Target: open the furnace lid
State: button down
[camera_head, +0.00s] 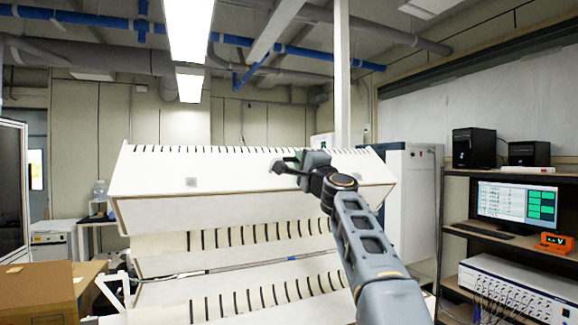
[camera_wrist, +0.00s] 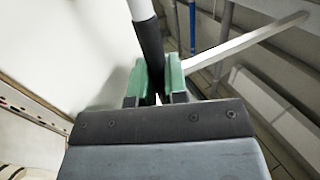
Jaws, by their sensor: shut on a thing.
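The furnace lid (camera_head: 240,208) looks like a long white box section with slots along its top edge, in the middle of the head view. It sits tilted above lower white slotted sections, with a gap below it. My gripper (camera_head: 284,163) is at the lid's upper face, right of its middle. In the wrist view, my gripper (camera_wrist: 160,94) has green-padded fingers shut on a black-sleeved bar, the handle (camera_wrist: 150,47), beside a white surface. The handle is too small to make out in the head view. My gripper and arm hide part of the lid's right side.
Lower white slotted sections (camera_head: 240,237) lie under the lid. A shelf rack (camera_head: 500,175) with a monitor (camera_head: 516,203) and a white instrument (camera_head: 515,290) stands at the right. A cardboard box (camera_head: 38,293) is at the lower left. A white pole (camera_head: 342,75) rises behind the lid.

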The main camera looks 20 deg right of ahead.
jog(key=shift+f, duration=0.1)
jog(key=c, duration=1.2)
grip_release()
jog(key=shift+o, duration=0.2)
jog(key=shift+s+f+b, duration=0.2)
jog(key=shift+s+b, duration=0.2)
jog(key=b+v, duration=0.8)
jog(key=v, duration=0.5)
jog(key=shift+r, duration=0.1)
